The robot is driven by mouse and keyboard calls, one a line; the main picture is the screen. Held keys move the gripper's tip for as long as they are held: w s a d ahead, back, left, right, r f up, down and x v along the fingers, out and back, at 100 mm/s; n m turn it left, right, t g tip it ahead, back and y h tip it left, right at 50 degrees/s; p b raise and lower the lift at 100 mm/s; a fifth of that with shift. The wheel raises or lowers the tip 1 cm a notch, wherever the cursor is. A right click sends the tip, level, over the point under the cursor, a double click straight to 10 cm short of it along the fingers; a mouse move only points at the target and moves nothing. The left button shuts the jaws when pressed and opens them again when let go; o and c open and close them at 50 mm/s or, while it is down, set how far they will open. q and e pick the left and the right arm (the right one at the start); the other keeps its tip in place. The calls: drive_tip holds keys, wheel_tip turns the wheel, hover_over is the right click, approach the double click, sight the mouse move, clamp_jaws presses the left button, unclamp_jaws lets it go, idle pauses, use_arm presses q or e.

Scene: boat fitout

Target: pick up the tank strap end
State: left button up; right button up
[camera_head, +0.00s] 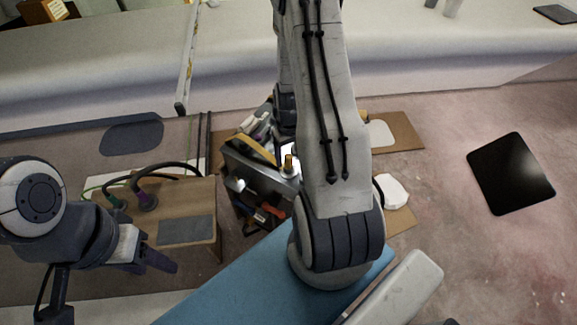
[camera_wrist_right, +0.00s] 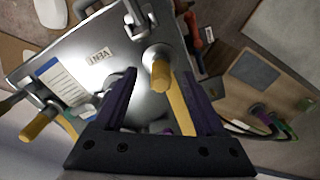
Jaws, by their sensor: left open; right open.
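A silver metal tank (camera_wrist_right: 110,40) with a small label fills much of the right wrist view. It also shows in the head view (camera_head: 262,176), partly behind my right arm. A yellow strap piece (camera_wrist_right: 181,112) lies between the fingers of my right gripper (camera_wrist_right: 158,84). I take it for the tank strap end, but cannot be sure. My right gripper is open over the tank; contact cannot be told. In the head view it is hidden by my arm. A yellow-tipped fitting (camera_wrist_right: 160,72) stands near the fingertips. My left gripper (camera_head: 157,259) is open and empty at lower left.
A brown board (camera_wrist_right: 258,80) with hoses stands beside the tank; it also shows in the head view (camera_head: 178,190). Red-handled tools (camera_head: 268,215) lie by the tank. A second yellow-ended fitting (camera_wrist_right: 40,124) projects at left. A black panel (camera_head: 510,172) lies on the right floor, with free room around it.

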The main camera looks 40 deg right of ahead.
sight(288, 165)
wheel_tip(288, 165, down, 5)
drive_tip(key=shift+w+f, duration=0.1)
drive_tip(key=shift+w, duration=0.05)
clamp_jaws()
wheel_tip(288, 165, up, 10)
drive_tip(key=shift+r+p, duration=0.1)
drive_tip(key=shift+p, duration=0.3)
idle(0.3)
